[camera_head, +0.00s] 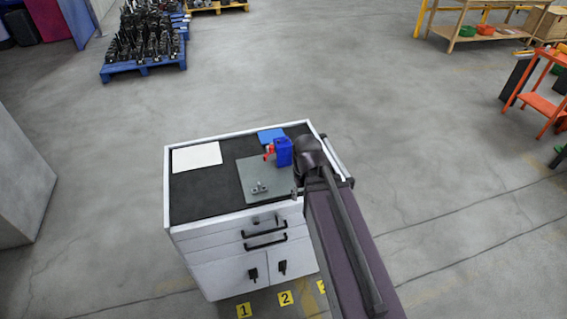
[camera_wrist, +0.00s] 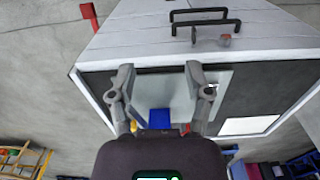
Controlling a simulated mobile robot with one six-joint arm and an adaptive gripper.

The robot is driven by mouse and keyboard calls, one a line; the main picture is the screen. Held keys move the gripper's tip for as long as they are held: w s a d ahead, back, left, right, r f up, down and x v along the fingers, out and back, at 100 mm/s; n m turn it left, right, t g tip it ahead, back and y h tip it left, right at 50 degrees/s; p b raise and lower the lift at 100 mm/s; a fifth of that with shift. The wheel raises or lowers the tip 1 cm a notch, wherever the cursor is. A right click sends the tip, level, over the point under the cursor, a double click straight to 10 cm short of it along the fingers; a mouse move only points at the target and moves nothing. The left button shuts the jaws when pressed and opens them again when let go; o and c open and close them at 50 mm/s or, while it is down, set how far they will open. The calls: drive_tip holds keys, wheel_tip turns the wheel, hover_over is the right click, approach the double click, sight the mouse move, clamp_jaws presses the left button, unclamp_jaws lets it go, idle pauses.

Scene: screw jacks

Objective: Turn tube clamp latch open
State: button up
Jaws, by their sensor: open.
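A small metal clamp (camera_head: 259,188) sits on the grey-green plate (camera_head: 250,172) near the front of the cabinet top. It is too small to tell how its latch stands. In the wrist view the plate (camera_wrist: 180,84) lies beyond my fingers, and I cannot make out the clamp; the right-hand finger may hide it. My gripper (camera_wrist: 162,80) is open, its two fingers wide apart with nothing between them. In the head view my gripper (camera_head: 295,191) is mostly hidden by my arm, to the right of the clamp.
A blue block (camera_head: 284,152) with a red part (camera_head: 268,152) stands at the plate's back right. A white sheet (camera_head: 197,157) lies at the left and a blue piece (camera_head: 270,135) at the back. Black handles (camera_head: 264,240) stick out from the cabinet front.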

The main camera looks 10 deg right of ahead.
drive_tip(key=w+a+r+n+p, duration=0.1)
drive_tip(key=w+r+n+p, duration=0.1)
drive_tip(key=w+n, duration=0.45)
drive_tip(key=w+a+r+n+p, duration=0.1)
drive_tip(key=w+r+n+p, duration=0.2)
drive_tip(key=w, duration=0.6)
wheel_tip(320, 180, up, 3)
drive_tip(key=n+p, duration=0.3)
drive_tip(key=n, duration=0.9)
hover_over(272, 147)
drive_tip(key=shift+w+r, duration=0.15)
drive_tip(key=shift+w, duration=0.05)
wheel_tip(272, 147, down, 14)
drive_tip(key=b, duration=1.3)
drive_tip(key=shift+r+b, duration=0.15)
drive_tip(key=shift+b, duration=0.2)
clamp_jaws()
